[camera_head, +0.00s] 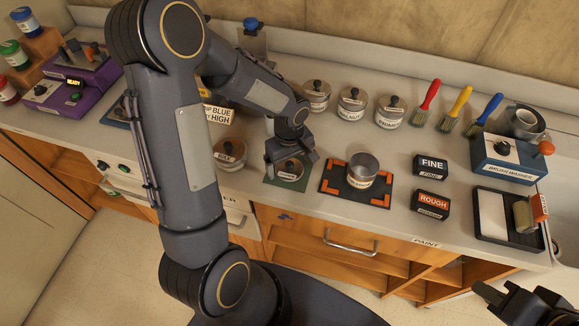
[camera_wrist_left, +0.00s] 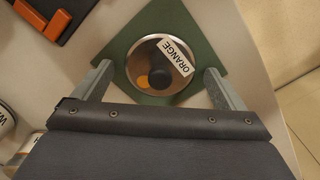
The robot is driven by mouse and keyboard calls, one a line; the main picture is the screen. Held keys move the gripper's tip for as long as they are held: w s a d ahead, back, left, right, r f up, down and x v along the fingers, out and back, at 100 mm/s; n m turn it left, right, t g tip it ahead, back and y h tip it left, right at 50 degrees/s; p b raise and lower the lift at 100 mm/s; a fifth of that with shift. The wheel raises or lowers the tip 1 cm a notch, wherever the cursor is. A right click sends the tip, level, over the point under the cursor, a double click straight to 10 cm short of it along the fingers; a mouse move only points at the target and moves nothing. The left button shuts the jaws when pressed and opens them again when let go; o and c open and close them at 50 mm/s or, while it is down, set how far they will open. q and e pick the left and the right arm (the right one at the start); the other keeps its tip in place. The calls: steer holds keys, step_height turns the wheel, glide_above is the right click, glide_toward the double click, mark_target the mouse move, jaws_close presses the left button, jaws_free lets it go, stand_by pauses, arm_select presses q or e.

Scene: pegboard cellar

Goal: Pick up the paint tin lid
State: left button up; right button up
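The paint tin lid (camera_wrist_left: 146,52) is a round silver lid with a dark knob and a white "ORANGE" label. It lies on a green mat (camera_wrist_left: 200,20), also seen in the head view (camera_head: 271,181). My left gripper (camera_wrist_left: 160,84) is open above the lid, one finger on each side of it, apart from the knob. In the head view, my left gripper (camera_head: 289,160) partly hides the lid (camera_head: 291,175). A silver paint tin (camera_head: 362,172) stands to the right on a black mat with orange corners (camera_head: 329,187). My right gripper (camera_head: 498,290) is open and empty at the lower right.
Several knobbed, labelled tins (camera_head: 352,104) stand behind. Three brushes (camera_head: 456,106), FINE and ROUGH blocks (camera_head: 431,203), a blue brush washer (camera_head: 503,160) and a tray (camera_head: 491,218) are to the right. Another knobbed tin (camera_head: 230,154) stands close left of the lid. The counter's front edge is near.

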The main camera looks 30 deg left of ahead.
arm_select(q)
steer(key=c, duration=0.9)
